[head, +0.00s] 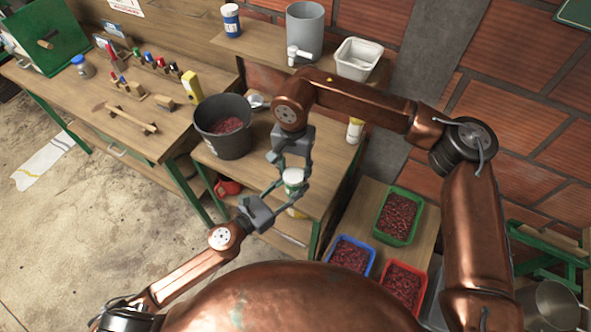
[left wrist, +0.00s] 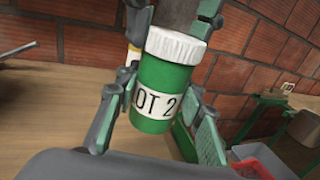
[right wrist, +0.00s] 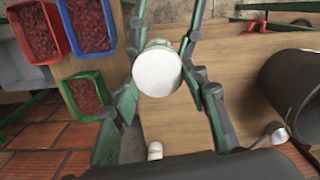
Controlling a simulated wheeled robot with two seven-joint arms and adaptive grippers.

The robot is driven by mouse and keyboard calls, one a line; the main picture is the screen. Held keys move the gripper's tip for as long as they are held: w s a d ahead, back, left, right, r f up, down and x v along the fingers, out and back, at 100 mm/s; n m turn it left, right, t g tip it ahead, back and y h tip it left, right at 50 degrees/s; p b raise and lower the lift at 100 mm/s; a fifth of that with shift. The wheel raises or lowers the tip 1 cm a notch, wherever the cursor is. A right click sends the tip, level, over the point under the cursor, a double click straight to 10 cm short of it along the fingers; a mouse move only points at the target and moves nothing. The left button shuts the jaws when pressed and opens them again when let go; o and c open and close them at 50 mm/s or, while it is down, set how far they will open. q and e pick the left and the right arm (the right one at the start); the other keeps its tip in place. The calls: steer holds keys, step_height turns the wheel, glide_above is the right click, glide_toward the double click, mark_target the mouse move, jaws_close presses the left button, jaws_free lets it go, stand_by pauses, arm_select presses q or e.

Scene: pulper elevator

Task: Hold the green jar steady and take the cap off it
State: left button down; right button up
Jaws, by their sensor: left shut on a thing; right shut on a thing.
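The green jar (left wrist: 160,95) has a white label reading "OT 2" and a ribbed white cap (left wrist: 176,47) on its top. My left gripper (head: 287,194) is shut around the jar's body, with a finger on each side in the left wrist view. My right gripper (head: 291,164) comes from above and is shut on the cap, which shows as a white disc (right wrist: 158,72) between its fingers in the right wrist view. The cap sits against the jar with no gap visible. The jar is held above the low wooden table and is mostly hidden by the fingers in the head view.
A black bucket (head: 222,141) of red cherries stands left of the grippers on the table (head: 275,215). Green (head: 407,238), blue (head: 331,262) and red crates (head: 428,287) of cherries lie to the right. A shelf behind holds a grey container (head: 305,31) and white tub (head: 358,63).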

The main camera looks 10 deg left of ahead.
steer(key=n, duration=0.7)
steer(key=shift+a, duration=0.25)
steer(key=shift+r, duration=0.25)
steer(key=shift+r, duration=0.9)
